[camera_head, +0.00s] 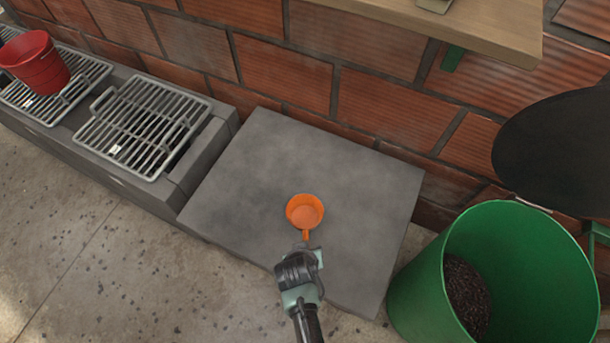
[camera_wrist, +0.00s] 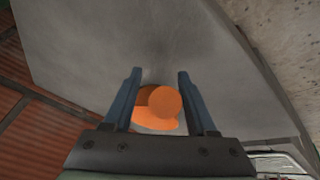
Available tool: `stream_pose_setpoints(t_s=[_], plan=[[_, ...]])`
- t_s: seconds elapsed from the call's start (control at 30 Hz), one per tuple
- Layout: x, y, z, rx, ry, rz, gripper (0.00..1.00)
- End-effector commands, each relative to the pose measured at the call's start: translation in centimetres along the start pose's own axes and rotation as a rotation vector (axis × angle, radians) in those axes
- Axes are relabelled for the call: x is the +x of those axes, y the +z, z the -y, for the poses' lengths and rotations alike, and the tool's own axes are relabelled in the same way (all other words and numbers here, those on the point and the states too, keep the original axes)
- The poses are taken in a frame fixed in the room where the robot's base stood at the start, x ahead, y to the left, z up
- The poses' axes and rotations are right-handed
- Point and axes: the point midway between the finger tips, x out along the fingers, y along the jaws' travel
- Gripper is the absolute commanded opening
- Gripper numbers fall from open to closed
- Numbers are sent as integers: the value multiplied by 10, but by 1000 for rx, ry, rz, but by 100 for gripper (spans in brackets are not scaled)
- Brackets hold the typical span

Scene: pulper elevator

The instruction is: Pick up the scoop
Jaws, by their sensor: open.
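An orange scoop (camera_head: 305,211) sits on a grey slab, its round cup toward the wall and its short handle pointing toward my arm. My gripper (camera_head: 306,246) is at the handle end of the scoop in the head view. In the wrist view the scoop (camera_wrist: 158,104) shows between the two blue fingers of my gripper (camera_wrist: 160,90), which are apart on either side of it. I see a gap between each finger and the orange round end. Part of the scoop is hidden behind the gripper's body in the wrist view.
The grey slab (camera_head: 250,170) is otherwise bare. A green bin (camera_head: 415,290) with dark contents stands at the right. Metal grates (camera_head: 140,125) and a red bucket (camera_head: 35,65) are at the left. A brick wall (camera_head: 285,70) and wooden shelf (camera_head: 480,25) lie behind.

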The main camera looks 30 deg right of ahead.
Motion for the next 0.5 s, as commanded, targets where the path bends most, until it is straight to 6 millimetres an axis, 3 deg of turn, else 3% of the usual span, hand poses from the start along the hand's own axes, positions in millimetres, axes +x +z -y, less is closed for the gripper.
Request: stream_pose_setpoints(t_s=[0.17,0.43,0.5], plan=[[-1,0,0,0,0,0,54],[-1,0,0,0,0,1,5],[-1,0,0,0,0,1,0]])
